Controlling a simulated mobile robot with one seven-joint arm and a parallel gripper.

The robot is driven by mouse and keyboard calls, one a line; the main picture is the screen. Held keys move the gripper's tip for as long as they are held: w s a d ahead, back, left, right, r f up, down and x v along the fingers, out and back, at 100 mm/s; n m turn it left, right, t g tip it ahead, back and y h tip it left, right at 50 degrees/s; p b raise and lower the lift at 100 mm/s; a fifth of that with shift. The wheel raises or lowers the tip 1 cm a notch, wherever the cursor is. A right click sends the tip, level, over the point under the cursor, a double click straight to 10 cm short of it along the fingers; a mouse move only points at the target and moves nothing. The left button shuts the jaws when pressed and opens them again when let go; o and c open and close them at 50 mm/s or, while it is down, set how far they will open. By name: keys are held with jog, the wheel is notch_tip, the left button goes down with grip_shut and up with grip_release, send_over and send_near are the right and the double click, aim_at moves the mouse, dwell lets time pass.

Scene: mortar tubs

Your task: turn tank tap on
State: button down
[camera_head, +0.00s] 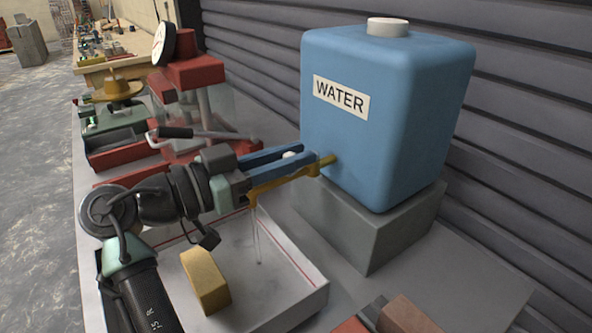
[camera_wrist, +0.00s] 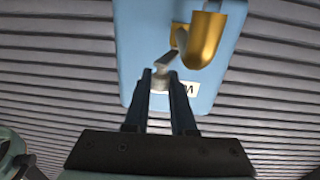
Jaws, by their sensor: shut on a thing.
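The blue water tank (camera_head: 400,110) has a "WATER" label and a white cap, and stands on a grey block (camera_head: 400,232). The brass tap (camera_head: 285,180) sticks out low on its left side; its curved spout fills the top of the wrist view (camera_wrist: 205,42). My gripper (camera_head: 298,152) is at the tap, its fingers beside the brass body. In the wrist view, the fingertips (camera_wrist: 161,82) are shut on the pale end of the tap lever (camera_wrist: 168,60). A thin clear stream of water (camera_head: 259,235) falls from the spout into the tray.
A white tray (camera_head: 312,300) with a yellow sponge-like block (camera_head: 205,280) lies below the tap. A red machine (camera_head: 190,75) and tool trays stand to the left. A slatted grey wall (camera_head: 525,100) is close behind the tank.

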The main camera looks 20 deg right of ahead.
jog(key=shift+w+a+f+m+g, duration=0.1)
jog(key=shift+f+m+g, duration=0.05)
jog(key=shift+m+g, duration=0.2)
jog(key=c, duration=0.7)
grip_release()
jog(key=shift+c, duration=0.2)
jog(key=v, duration=1.3)
jog(key=shift+b, duration=0.45)
jog(key=shift+f, duration=0.15)
